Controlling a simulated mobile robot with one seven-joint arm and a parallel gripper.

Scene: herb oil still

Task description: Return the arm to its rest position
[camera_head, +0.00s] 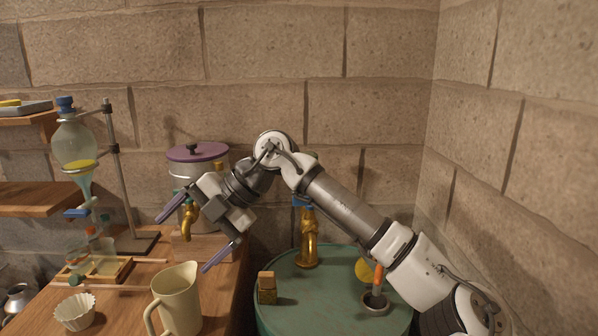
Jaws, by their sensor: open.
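My gripper (194,238) is at the end of my arm, which reaches in from the lower right and bends at a raised joint. Its two fingers are spread wide apart and point down to the left. The gripper appears above the right part of the wooden bench (130,285). Whether a finger touches the pot or tap cannot be told from this view.
Behind the gripper stands a metal pot with a purple lid (197,152). A cream jug (178,298) stands below it. A glass separating funnel (74,142) hangs at left. Stone walls close the corner.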

